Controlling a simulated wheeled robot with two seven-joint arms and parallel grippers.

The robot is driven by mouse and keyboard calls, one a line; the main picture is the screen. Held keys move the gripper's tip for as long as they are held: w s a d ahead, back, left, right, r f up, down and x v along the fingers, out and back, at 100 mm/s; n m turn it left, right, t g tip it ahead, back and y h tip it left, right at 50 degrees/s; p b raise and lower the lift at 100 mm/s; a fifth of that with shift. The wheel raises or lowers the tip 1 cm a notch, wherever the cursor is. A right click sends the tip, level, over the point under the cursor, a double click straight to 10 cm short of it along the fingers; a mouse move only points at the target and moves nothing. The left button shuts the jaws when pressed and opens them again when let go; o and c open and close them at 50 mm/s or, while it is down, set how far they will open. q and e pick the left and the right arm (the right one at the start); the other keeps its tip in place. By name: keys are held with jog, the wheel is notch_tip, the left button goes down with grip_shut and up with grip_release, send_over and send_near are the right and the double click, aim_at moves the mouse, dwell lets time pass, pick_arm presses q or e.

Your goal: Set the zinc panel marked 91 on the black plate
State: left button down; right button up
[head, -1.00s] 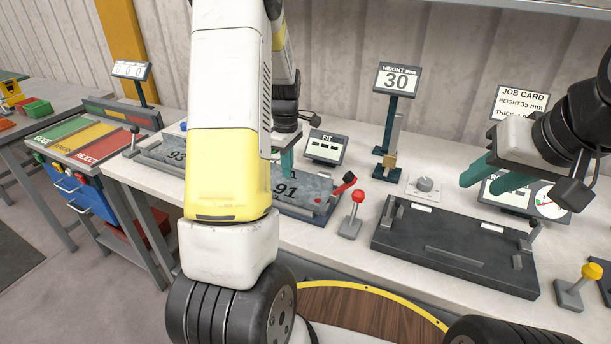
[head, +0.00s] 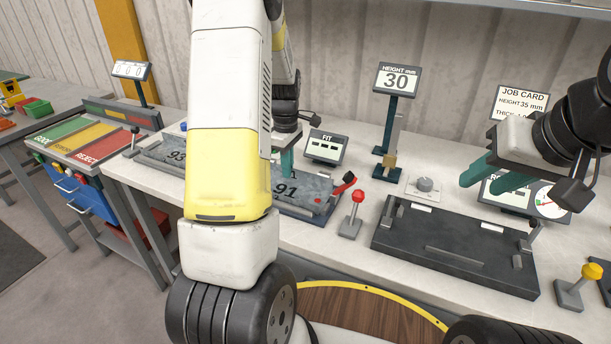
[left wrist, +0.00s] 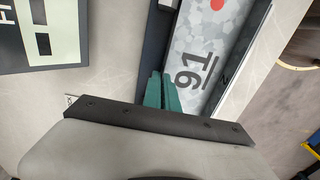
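The zinc panel marked 91 (head: 305,190) lies in a dark holder on the bench, beside the panel marked 93 (head: 172,152). In the left wrist view the 91 panel (left wrist: 205,52) shows its number and a red dot. My left gripper (head: 287,163) points down at the panel's back edge. Its teal fingers (left wrist: 163,92) are close together at that edge and look shut on it; the contact is partly hidden. The black plate (head: 450,250) is bare of panels, on the bench to the right. My right gripper (head: 492,178) is open and empty above the plate's back side.
A red-knobbed lever (head: 352,215) stands between the 91 panel and the black plate. A yellow-knobbed lever (head: 578,285) is at the right.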

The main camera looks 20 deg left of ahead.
pick_arm(q)
jog(key=shift+r, duration=0.2)
dwell(0.4)
jog(key=shift+r, duration=3.6)
